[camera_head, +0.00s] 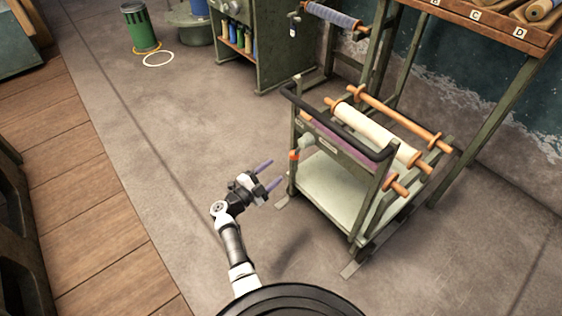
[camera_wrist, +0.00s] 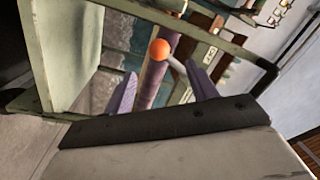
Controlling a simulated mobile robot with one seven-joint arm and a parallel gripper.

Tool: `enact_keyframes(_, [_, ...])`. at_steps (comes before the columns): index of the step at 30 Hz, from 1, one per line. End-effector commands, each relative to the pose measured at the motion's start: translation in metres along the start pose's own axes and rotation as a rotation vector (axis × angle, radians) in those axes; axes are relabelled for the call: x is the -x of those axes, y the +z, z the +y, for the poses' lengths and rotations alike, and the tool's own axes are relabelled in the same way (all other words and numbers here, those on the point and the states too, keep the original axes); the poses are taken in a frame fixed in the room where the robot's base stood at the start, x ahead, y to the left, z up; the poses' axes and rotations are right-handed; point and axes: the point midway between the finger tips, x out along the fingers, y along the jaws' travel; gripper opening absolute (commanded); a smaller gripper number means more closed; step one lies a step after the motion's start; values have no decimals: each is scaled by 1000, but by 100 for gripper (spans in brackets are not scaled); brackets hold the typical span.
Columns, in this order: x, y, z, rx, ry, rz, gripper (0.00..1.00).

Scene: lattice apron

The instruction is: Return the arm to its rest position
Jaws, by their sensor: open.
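My gripper (camera_head: 268,175) is open, with two purple fingers apart and nothing seen between them in the head view. My white and grey arm reaches forward from my base over the concrete floor.
The cart carries a cream roll (camera_head: 375,133) on wooden rods and has a black handle (camera_head: 335,122). A green bin (camera_head: 141,28) and a white ring (camera_head: 158,59) are at the back left. A green cabinet (camera_head: 268,62) stands behind. Open concrete floor lies left of my arm.

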Motion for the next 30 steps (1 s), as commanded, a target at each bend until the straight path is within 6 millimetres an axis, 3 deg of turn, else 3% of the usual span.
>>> enact_keyframes(5, [9, 0, 1, 1, 1, 1, 57])
enact_keyframes(21, [9, 0, -2, -2, -4, 0, 57])
enact_keyframes(23, [9, -1, -16, -19, -30, -6, 57])
enact_keyframes(26, [13, -2, -62, -70, -117, -27, 57])
enact_keyframes(30, [30, -14, -160, -175, -314, -68, 57])
